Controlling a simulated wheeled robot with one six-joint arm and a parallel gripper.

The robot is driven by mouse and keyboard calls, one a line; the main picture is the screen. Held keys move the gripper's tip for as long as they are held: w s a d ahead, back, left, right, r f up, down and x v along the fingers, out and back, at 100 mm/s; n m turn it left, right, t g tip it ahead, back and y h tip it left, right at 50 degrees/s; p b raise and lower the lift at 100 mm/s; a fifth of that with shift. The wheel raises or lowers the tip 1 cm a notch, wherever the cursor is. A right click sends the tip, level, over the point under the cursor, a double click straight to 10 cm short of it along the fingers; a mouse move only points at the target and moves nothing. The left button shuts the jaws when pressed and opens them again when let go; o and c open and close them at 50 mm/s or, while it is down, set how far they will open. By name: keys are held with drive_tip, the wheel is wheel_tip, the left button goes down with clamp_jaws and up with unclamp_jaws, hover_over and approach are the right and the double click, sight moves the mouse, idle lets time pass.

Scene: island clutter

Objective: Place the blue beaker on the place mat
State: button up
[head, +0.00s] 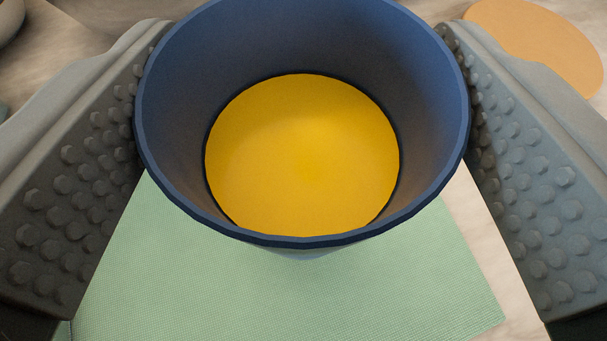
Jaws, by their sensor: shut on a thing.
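The blue beaker (420,75) fills the upper middle of the head view, and I look down into its open top. A flat yellow surface (303,150) shows inside it, lower than the rim. My gripper (303,110) is shut on the beaker, with one studded grey finger against its left side and the other against its right. A green textured mat (270,295), which looks like the place mat, lies below and in front of the beaker. The beaker covers the mat's far part. Whether the beaker's base touches the mat is hidden.
A flat orange round thing (545,40) lies on the pale, marbled surface (490,240) at the upper right. Part of a grey rounded object (8,20) shows at the upper left edge. Bare surface shows to the right of the mat.

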sight(306, 251)
drive_tip(key=shift+f, duration=1.9)
drive_tip(key=shift+f, duration=0.15)
drive_tip(key=o, duration=1.5)
drive_tip(key=shift+c, duration=0.2)
drive_tip(key=shift+r, duration=0.2)
drive_tip(key=v, duration=1.2)
